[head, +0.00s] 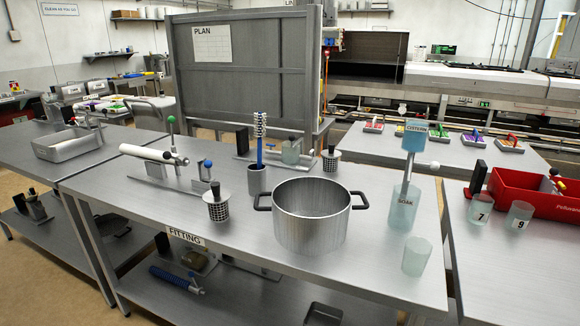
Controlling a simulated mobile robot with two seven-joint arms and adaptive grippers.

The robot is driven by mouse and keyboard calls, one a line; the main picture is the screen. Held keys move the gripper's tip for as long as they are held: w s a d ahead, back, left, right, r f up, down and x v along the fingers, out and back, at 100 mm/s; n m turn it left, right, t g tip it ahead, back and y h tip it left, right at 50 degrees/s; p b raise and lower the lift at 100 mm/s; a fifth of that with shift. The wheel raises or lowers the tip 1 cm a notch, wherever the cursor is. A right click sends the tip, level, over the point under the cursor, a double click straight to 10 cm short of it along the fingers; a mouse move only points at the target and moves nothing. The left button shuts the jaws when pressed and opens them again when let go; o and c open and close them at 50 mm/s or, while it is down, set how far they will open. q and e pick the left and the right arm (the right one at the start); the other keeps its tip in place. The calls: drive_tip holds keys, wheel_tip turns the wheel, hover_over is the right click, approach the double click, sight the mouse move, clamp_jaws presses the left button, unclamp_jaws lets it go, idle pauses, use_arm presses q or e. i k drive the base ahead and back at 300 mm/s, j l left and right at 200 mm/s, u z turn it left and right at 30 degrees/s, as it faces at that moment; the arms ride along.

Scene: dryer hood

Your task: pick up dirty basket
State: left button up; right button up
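No basket is marked as dirty in the head view. A small mesh-patterned cylinder with a dark knob (217,207), possibly a basket, stands upright on the fitting table (150,200), left of the large two-handled metal pot (312,220). A second similar mesh cylinder (331,160) stands behind the pot. I cannot tell whether either is dirty. Neither of my grippers is in view.
A clear soak jar (404,210) and a smaller glass (416,257) stand at the table's right. A red bin (515,190) is on the right table; a metal tray (68,146) is at left. The table's front left is clear.

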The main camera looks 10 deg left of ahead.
sight(216, 198)
drive_tip(key=i+j+z, duration=0.1)
drive_tip(key=j, duration=0.35)
drive_tip(key=i+j+z, duration=0.1)
drive_tip(key=j, duration=0.4)
drive_tip(key=i+j+z, duration=0.1)
drive_tip(key=j, duration=0.35)
drive_tip(key=i+j+z, duration=0.1)
drive_tip(key=j, duration=0.4)
